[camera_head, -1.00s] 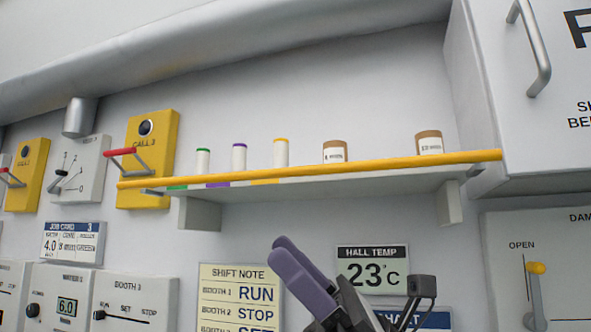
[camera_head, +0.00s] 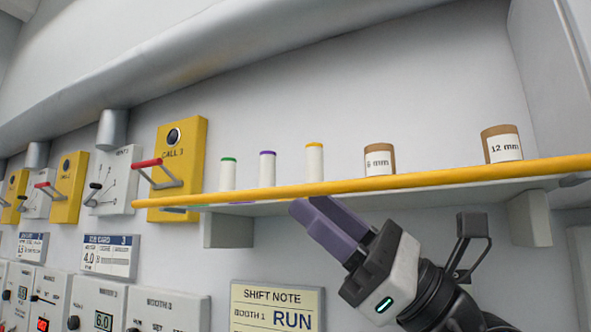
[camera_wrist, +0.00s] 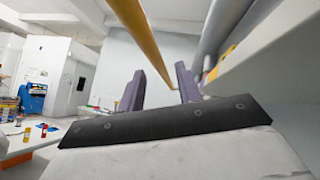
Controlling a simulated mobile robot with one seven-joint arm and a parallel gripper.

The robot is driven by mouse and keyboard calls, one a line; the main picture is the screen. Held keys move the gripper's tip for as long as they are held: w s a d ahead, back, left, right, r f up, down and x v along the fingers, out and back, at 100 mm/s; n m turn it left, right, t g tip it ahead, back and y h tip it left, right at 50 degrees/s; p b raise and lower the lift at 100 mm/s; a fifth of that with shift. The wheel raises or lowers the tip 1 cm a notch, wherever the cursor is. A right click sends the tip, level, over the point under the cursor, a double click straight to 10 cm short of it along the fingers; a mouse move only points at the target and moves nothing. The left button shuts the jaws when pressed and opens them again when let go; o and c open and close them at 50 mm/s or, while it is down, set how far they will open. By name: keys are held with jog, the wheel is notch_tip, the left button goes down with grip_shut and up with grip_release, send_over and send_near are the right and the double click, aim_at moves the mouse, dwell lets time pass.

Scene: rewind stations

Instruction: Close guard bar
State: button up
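The guard bar (camera_head: 380,182) is a long yellow rod along the front edge of a grey wall shelf (camera_head: 395,203). In the wrist view the bar (camera_wrist: 146,40) runs from the top edge down to the gap between my fingers in the picture. My gripper (camera_head: 312,208) has purple fingers and is just below the bar's middle in the head view. The wrist view shows the two fingers of my gripper (camera_wrist: 160,85) spread apart with nothing held between them. I cannot tell whether a finger touches the bar.
On the shelf stand white spools with green (camera_head: 228,174), purple (camera_head: 267,170) and orange (camera_head: 314,165) tops, and two brown-and-white rolls (camera_head: 379,160), (camera_head: 501,145). A yellow call box with a red-handled lever (camera_head: 184,145) is left of the shelf. A shift note (camera_head: 278,306) hangs below.

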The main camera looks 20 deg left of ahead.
aim_at(295, 191)
jog(key=shift+p+x, duration=0.6)
jog(key=shift+x, duration=1.4)
jog(key=shift+c, duration=0.4)
grip_shut()
